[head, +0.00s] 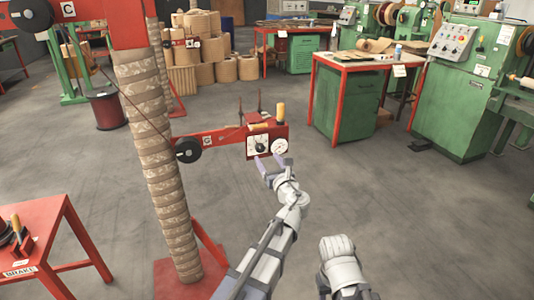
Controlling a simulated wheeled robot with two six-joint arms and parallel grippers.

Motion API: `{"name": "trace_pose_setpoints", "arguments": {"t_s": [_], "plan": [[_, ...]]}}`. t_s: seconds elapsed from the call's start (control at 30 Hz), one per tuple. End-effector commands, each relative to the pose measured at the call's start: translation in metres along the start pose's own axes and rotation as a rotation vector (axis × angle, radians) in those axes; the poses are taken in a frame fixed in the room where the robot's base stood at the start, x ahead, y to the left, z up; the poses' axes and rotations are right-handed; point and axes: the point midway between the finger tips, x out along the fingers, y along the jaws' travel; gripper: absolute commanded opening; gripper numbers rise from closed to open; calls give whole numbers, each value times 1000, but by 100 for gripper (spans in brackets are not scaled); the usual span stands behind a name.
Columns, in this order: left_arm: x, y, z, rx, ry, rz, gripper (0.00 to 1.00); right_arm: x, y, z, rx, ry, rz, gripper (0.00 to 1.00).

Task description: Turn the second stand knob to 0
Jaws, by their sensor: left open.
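A red stand box (267,131) sits at the end of a red horizontal arm, near the middle of the head view. Its front has a white square dial plate with a dark knob (259,147) and a round white gauge (280,146) to the right. The knob's setting is too small to read. My left gripper (269,162) is open just below and in front of the dial plate, with nothing seen between its fingers. I cannot tell whether it touches the box. My right arm shows at the bottom, but its gripper fingers are not visible.
A tall wrapped column (151,150) stands left of my left arm on a red base plate (180,277). A red table (40,235) with a brake lever is at lower left. A green cabinet bench (346,100) and green machines (455,95) stand at right. The grey floor between is clear.

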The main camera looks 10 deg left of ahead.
Motion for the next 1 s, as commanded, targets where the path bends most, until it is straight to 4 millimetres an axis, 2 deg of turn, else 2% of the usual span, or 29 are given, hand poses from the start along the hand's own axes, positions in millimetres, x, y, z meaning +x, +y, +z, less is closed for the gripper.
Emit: {"name": "trace_pose_setpoints", "arguments": {"t_s": [0.03,0.2,0.4,0.8,1.0], "plan": [[11,-1,0,-1,0,3,70,0,0,0,0,0,0,50],[38,-1,0,-2,1,2,70,0,0,0,0,0,0,50],[57,0,0,-2,2,0,70,0,0,0,0,0,0,50],[62,0,-1,-2,2,-1,70,0,0,0,0,0,0,50],[62,0,-1,-2,2,-1,48,0,0,0,0,0,0,50]]}}
